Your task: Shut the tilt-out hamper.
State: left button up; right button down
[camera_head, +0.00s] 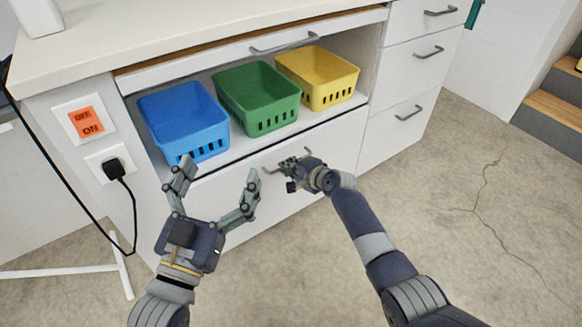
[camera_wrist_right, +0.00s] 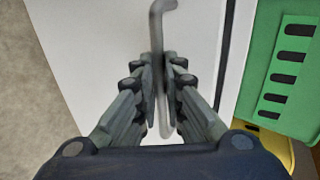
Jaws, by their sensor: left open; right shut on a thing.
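The hamper's white front panel (camera_head: 325,145) is below the opening that holds the bins. It seems to lean outward, but its exact tilt is hard to tell. Its metal handle (camera_head: 268,170) also shows in the right wrist view (camera_wrist_right: 157,40). My right gripper (camera_head: 285,166) is shut on this handle; in the wrist view the fingers (camera_wrist_right: 162,85) close around the bar from both sides. The fingers hide part of the handle. My left gripper (camera_head: 217,178) is open and empty, in front of the panel's left part, below the blue bin.
Blue (camera_head: 185,120), green (camera_head: 255,98) and yellow (camera_head: 318,76) bins stand in a row in the opening. Above is a handled front (camera_head: 225,58) under the countertop (camera_head: 190,30). Drawers (camera_head: 415,65) stand right; a switch and plug (camera_head: 113,168) left.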

jog(key=shift+w+a+r, duration=0.3)
jog(key=shift+r, duration=0.35)
jog(key=c, duration=2)
grip_release()
jog(key=o, duration=0.3)
jog(key=shift+w+a+f, duration=0.1)
jog(key=shift+a+f, duration=0.1)
jog(key=shift+f, duration=0.05)
jog(key=shift+d+f, duration=0.15)
jog(key=shift+f, duration=0.05)
jog(key=shift+s, duration=0.2)
jog(key=v, duration=1.2)
